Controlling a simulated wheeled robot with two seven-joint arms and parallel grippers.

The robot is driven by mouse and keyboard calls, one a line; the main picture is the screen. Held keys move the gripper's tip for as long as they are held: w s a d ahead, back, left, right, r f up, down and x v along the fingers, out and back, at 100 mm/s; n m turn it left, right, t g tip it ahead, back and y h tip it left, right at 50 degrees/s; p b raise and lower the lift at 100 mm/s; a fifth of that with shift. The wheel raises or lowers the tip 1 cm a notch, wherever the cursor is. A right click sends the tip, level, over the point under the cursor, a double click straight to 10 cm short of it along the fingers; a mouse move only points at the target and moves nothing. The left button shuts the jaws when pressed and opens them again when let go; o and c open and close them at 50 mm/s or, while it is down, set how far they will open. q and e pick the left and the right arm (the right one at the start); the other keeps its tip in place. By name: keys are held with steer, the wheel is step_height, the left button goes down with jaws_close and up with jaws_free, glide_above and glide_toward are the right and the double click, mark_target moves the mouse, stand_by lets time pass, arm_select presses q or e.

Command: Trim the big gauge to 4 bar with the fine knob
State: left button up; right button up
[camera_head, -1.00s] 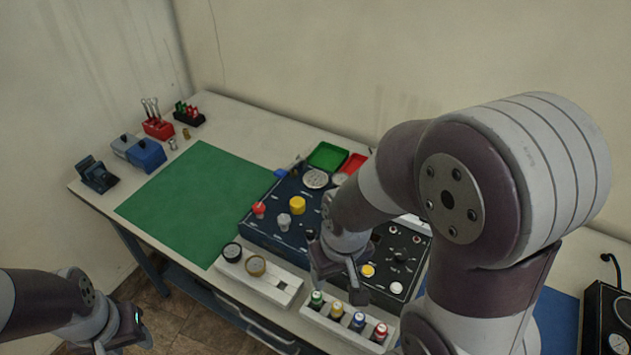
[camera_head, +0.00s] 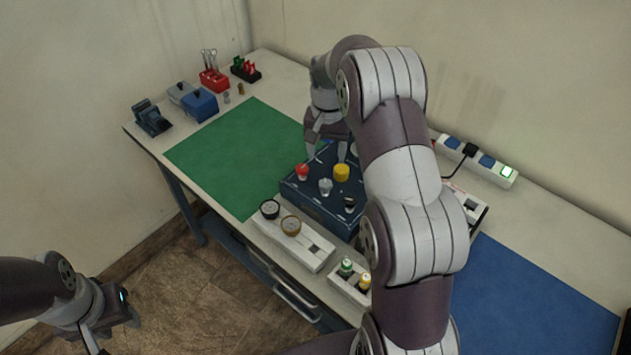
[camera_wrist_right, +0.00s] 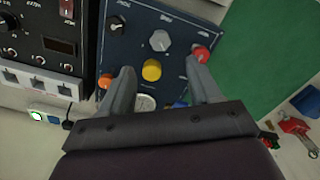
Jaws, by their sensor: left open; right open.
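The blue panel (camera_head: 315,205) carries a red knob (camera_head: 302,172), a grey knob (camera_head: 325,186), a yellow knob (camera_head: 342,172) and a black knob (camera_head: 349,203). The labels are too small to tell which knob is fine. My right gripper (camera_head: 327,153) is open above the panel's back edge. In the right wrist view its fingers straddle the line of the yellow knob (camera_wrist_right: 151,70), with nothing gripped; the red knob (camera_wrist_right: 201,54) is beside one fingertip. A pale round gauge face (camera_wrist_right: 146,102) is partly hidden by the gripper; its reading cannot be seen. My left gripper (camera_head: 115,325) is open and empty, off the table.
A green mat (camera_head: 225,150) lies left of the panel, a blue mat (camera_head: 520,300) right. A power strip (camera_head: 490,165) lies behind.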

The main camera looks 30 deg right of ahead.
mark_target(326, 182)
step_height(326, 182, down, 2)
steer(key=shift+f+p, duration=0.25)
steer(key=shift+p, duration=0.6)
step_height(326, 182, down, 7)
steer(key=shift+w+d+p, duration=0.1)
steer(key=shift+w+p, duration=0.05)
steer(key=shift+p, duration=0.6)
steer(key=shift+f, duration=0.5)
steer(key=c, duration=1.1)
